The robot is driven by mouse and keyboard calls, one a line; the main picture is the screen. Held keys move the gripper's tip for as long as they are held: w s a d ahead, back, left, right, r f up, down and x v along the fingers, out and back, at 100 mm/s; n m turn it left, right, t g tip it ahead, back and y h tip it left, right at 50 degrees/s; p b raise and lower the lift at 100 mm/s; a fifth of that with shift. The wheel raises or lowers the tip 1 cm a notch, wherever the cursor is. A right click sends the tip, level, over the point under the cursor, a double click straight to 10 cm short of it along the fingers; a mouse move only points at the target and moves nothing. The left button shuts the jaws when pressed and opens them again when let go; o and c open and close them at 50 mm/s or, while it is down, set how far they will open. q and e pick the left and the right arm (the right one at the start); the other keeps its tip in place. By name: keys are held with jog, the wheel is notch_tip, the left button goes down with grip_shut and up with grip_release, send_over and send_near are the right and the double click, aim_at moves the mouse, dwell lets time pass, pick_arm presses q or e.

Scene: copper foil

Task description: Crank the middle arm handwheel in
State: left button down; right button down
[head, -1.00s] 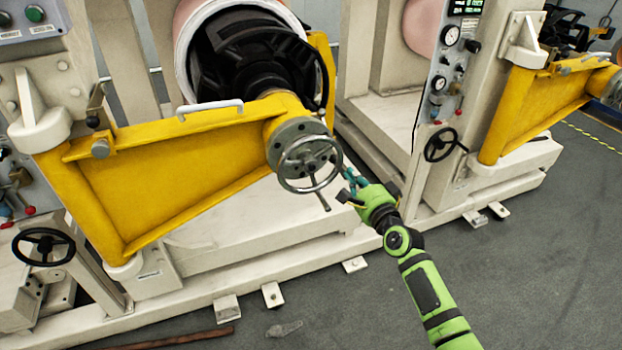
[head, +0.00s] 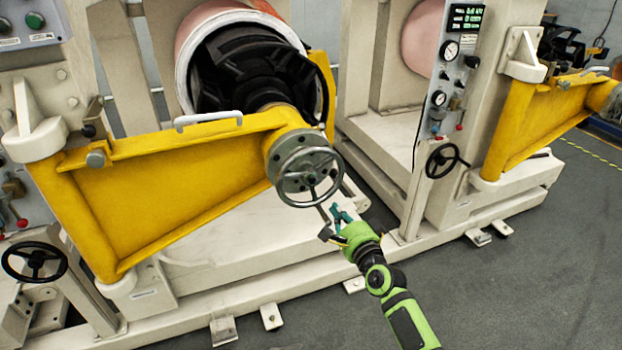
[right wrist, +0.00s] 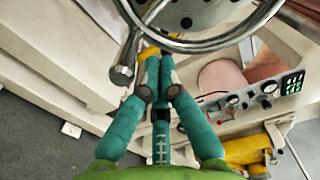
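The grey handwheel (head: 308,177) sits on the round hub at the end of the near yellow arm (head: 170,190). Its crank handle (head: 323,213) sticks out at the lower rim. In the right wrist view the handwheel rim (right wrist: 205,44) crosses the top, and the handle (right wrist: 122,75) hangs left of my fingers. My right gripper (head: 338,210), green with teal fingers, is just right of the handle in the head view. Its fingertips (right wrist: 157,58) are close together, with no handle between them; whether they touch the wheel is unclear. My left gripper is not in view.
Black handwheels stand at lower left (head: 34,262) and on the right machine's post (head: 442,160). A second yellow arm (head: 530,115) is at right. A pale machine base (head: 240,245) lies below the wheel. Grey floor (head: 520,290) is open at lower right.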

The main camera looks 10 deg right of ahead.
jog(key=p+v, duration=0.3)
jog(key=v, duration=0.6)
jog(key=shift+d+r, duration=0.25)
jog(key=shift+d, duration=0.1)
